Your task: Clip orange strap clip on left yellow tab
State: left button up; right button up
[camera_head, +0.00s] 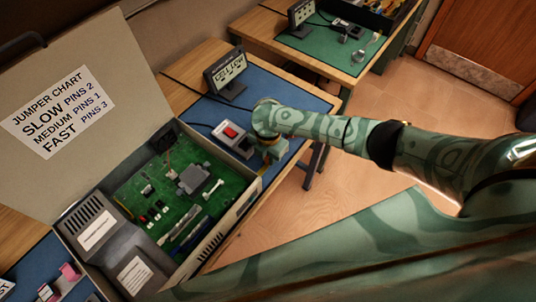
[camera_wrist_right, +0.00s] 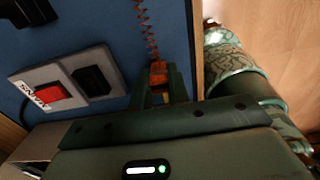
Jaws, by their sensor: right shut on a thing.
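The orange strap clip (camera_wrist_right: 158,70) shows in the right wrist view, between the fingertips of my right gripper (camera_wrist_right: 160,84). My right gripper is shut on it. A coiled red-orange cord (camera_wrist_right: 146,28) runs from the clip up out of that view. In the head view my right gripper (camera_head: 272,153) points down at the right side of the blue mat, beside the open computer case (camera_head: 228,222); the clip is hidden there. I cannot make out the left yellow tab for sure in either view. My left gripper is not in view.
A box with a red switch (camera_head: 230,132) lies on the blue mat (camera_head: 200,108), close left of my right gripper; the switch (camera_wrist_right: 48,97) also shows in the wrist view. A small display (camera_head: 226,75) stands behind. The raised lid (camera_head: 120,52) carries a jumper chart.

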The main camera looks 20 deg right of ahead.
jog(key=shift+f+b, duration=0.45)
jog(key=shift+f, duration=0.25)
dwell(0.3)
jog(key=o, duration=0.8)
jog(key=o, duration=0.4)
jog(key=shift+c, duration=0.2)
jog(key=shift+r+p, duration=0.75)
jog(key=shift+p, duration=0.05)
notch_tip(320, 180, up, 6)
jog(key=p, duration=0.6)
jog(key=shift+f, duration=0.1)
